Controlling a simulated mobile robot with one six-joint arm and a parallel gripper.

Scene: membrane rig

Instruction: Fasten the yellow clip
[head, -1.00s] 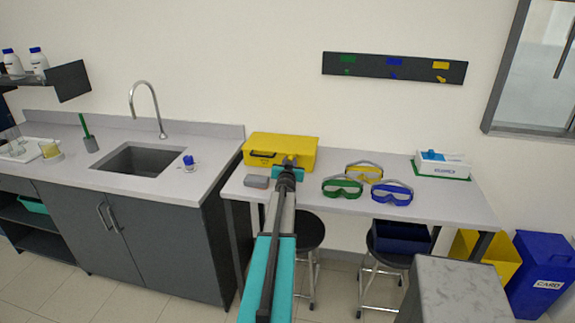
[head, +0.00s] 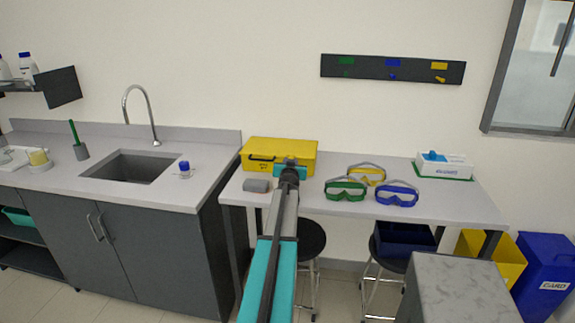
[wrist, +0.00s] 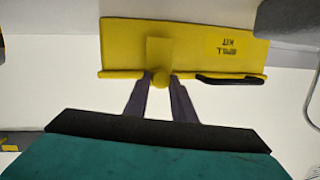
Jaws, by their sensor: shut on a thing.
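The yellow spill kit case (head: 265,150) stands at the back left of the right-hand bench. Its black handle shows on the front. In the wrist view the case (wrist: 123,45) appears upside down, with its label at the right. The yellow clip (wrist: 160,52) is a flat tab at the case's edge with a rounded end. My gripper (wrist: 160,80) is shut on that rounded end, one dark finger on each side. In the head view my gripper (head: 290,172) is at the case's front, and my wrist hides the clip.
A grey block (head: 256,186) lies just left of my gripper. Green goggles (head: 345,190), yellow goggles (head: 367,174) and blue goggles (head: 397,194) lie to the right. A white box (head: 445,166) stands farther right. Stools are under the bench.

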